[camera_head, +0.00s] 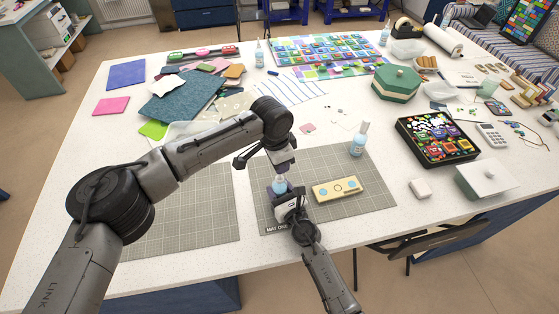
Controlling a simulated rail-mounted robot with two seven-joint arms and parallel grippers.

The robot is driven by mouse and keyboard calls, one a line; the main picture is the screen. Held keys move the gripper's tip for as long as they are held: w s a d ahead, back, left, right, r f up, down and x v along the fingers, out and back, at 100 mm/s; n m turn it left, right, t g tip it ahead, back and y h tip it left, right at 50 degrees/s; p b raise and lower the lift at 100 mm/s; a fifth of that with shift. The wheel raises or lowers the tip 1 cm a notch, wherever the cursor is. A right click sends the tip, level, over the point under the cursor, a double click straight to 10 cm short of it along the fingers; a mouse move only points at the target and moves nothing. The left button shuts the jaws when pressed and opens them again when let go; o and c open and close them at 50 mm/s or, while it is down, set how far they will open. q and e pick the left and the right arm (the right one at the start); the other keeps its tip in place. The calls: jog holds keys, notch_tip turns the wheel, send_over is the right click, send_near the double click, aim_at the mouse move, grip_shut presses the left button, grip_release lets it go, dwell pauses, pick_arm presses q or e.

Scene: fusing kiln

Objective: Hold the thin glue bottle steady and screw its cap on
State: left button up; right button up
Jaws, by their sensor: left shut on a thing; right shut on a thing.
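The thin glue bottle (280,186) shows as a small pale blue patch over the left part of the right-hand cutting mat. My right gripper (281,194), with its arm coming from the bottom, is shut around the bottle's body and hides most of it. My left gripper (280,173) reaches down from above and is shut at the bottle's top. The cap is hidden between the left fingers, so I cannot tell how it sits on the neck. The bottle looks about upright.
A yellow board with round holes (337,189) lies just right of the grippers. Another pale blue bottle (358,140) stands behind it. A black tray of colourful pieces (437,141) and a white block (420,188) are to the right. The left mat (190,215) is bare.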

aim_at(280, 186)
pick_arm(q)
jog(key=shift+f, duration=0.15)
jog(key=shift+f, duration=0.7)
jog(key=shift+f, duration=0.6)
dwell(0.4)
jog(key=m, duration=0.6)
jog(key=shift+g, duration=0.4)
jog(key=m, duration=0.7)
jog(key=shift+g, duration=0.4)
jog(key=m+y, duration=0.1)
jog(key=m, duration=0.6)
jog(key=shift+m, duration=0.3)
jog(key=m, duration=0.3)
jog(key=shift+m, duration=0.4)
jog(key=m+y, duration=0.1)
jog(key=m, duration=0.3)
jog(key=shift+m, duration=0.4)
